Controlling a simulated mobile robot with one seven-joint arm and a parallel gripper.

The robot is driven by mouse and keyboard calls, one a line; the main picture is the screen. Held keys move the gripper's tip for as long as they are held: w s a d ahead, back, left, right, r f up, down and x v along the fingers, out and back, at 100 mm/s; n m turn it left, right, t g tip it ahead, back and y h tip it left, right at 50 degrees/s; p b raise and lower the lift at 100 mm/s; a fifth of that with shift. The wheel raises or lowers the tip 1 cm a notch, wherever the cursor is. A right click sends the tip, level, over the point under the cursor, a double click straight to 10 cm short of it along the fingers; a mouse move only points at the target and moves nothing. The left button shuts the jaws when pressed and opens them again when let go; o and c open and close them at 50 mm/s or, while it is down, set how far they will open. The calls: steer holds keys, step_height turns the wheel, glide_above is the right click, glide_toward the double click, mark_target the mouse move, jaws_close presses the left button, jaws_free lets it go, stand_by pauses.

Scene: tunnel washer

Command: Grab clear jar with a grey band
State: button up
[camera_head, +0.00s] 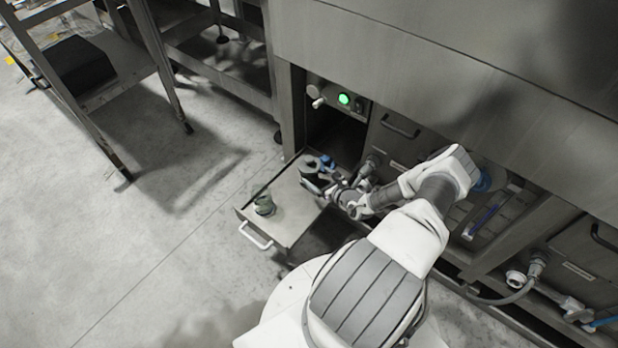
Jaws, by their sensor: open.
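A small clear, greenish jar (264,205) stands on the pulled-out drawer (290,222), near its front left corner. It looks upright; its band is too small to make out clearly. My gripper (308,172) is over the back part of the drawer, up and to the right of the jar and apart from it. It is open, and I see nothing held in it. A small blue patch (327,160) shows beside the gripper; I cannot tell what it belongs to.
The drawer's white handle (256,236) faces the open floor. A green lamp (344,99) glows on the panel above the drawer opening. Pipes and a hose (505,298) run along the washer's base at right. A metal table (120,75) stands at upper left. The left floor is clear.

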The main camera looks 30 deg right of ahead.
mark_target(315, 174)
steer(key=b+x, duration=0.1)
steer(key=x, duration=0.1)
steer(key=b+x, duration=0.2)
steer(key=x, duration=0.1)
steer(key=shift+s+d+f, duration=0.1)
steer(key=shift+d+f, duration=0.05)
steer(key=shift+f, duration=0.1)
steer(key=shift+w, duration=0.35)
steer(key=shift+r, duration=0.15)
jaws_close()
